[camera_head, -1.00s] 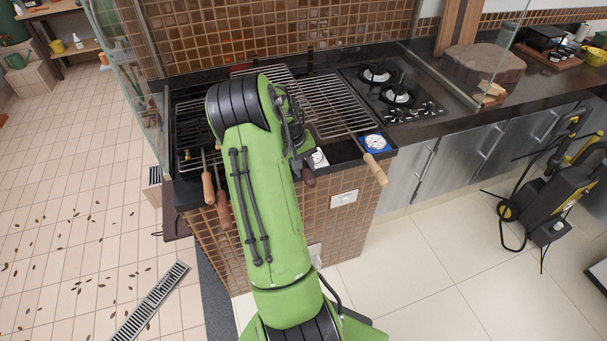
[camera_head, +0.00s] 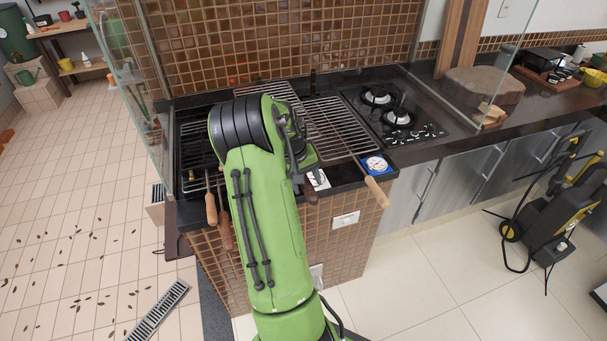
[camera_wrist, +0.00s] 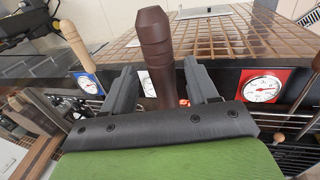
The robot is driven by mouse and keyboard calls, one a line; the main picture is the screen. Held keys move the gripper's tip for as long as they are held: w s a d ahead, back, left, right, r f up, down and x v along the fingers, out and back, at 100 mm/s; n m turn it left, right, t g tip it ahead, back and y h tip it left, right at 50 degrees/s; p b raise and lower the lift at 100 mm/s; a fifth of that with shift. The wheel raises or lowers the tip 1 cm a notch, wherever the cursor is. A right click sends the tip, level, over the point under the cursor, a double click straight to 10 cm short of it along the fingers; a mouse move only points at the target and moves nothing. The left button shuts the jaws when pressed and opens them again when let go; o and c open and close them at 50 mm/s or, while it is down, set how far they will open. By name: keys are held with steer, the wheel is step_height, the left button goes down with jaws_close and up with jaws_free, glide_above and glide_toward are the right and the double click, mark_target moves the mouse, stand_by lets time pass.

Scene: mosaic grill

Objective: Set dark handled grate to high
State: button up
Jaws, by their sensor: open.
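The dark brown handle (camera_wrist: 155,45) stands out large in the wrist view, between the two fingers of my gripper (camera_wrist: 160,85). The fingers are apart, one on each side of it, with gaps showing. I cannot tell how deep the handle sits between them. In the head view the dark handle (camera_head: 311,190) shows only in part beside my green arm.
A light wooden handle (camera_head: 377,193) sticks out to the right by a blue gauge (camera_head: 376,164). More wooden handles (camera_head: 211,208) hang at the left. A red-backed gauge (camera_wrist: 262,88) shows in the wrist view. A glass panel (camera_head: 135,90) stands at the left.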

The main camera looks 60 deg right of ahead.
steer(key=v, duration=1.5)
steer(key=shift+r, duration=0.35)
steer(key=shift+a, duration=0.1)
